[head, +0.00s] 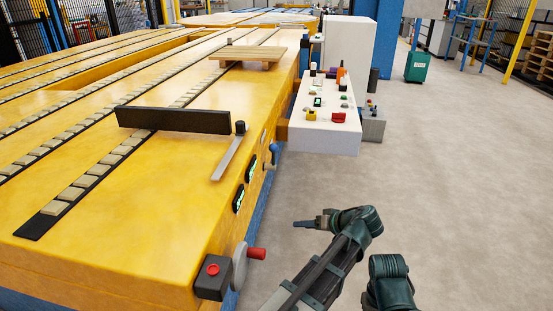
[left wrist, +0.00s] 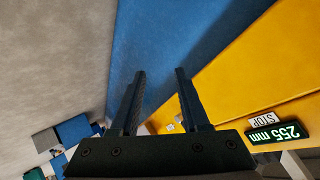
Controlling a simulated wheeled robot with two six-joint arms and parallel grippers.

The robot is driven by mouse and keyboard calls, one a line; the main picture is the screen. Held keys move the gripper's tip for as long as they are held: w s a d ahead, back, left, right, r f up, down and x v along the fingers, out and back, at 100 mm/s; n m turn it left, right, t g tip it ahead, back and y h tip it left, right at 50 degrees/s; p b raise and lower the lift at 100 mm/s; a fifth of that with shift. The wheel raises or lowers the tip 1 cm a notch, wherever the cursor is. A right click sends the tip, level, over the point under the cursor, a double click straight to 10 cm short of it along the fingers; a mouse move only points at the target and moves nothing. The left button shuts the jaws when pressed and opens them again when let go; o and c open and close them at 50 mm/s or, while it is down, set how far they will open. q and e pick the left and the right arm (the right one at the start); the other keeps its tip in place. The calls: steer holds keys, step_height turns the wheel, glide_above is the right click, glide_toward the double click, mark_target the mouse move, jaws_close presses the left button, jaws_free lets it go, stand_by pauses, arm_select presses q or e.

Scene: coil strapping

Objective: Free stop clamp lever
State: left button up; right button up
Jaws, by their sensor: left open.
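The black stop bar (head: 172,119) lies across the yellow table, with a flat grey arm (head: 229,155) and a black knob beside its right end. On the table's side are a blue-knobbed lever (head: 271,153) and, nearer me, a red-handled grey crank (head: 250,254). No label shows which is the clamp lever. My left gripper (head: 305,223) is off the table's right side, apart from both handles. In the left wrist view its fingers (left wrist: 160,72) are apart and empty, before the blue lower side. A green "255 mm" display (left wrist: 277,133) has a STOP label (left wrist: 262,118).
A black box with a red button (head: 213,270) is at the table's near corner. A white control panel (head: 322,130) juts out beyond the blue-knobbed lever. A wooden pallet piece (head: 247,55) lies farther back on the table. The grey floor (head: 440,180) to the right is open.

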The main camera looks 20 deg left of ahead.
arm_select(q)
steer(key=w+a+r+n+t+y+b, duration=0.1)
steer(key=w+a+r+n+t+y, duration=0.25)
steer(key=w+r+n+y, duration=0.6)
steer(key=w+a+r+m+h, duration=0.1)
steer(key=w+a, duration=0.2)
steer(key=a, duration=0.3)
steer(key=w+a+r+m+h, duration=0.1)
steer(key=w+a, duration=0.2)
steer(key=a, duration=0.4)
steer(key=shift+w+a+r+g, duration=0.15)
steer(key=shift+a+g, duration=0.15)
steer(key=shift+g, duration=0.15)
steer(key=shift+h, duration=0.25)
jaws_close()
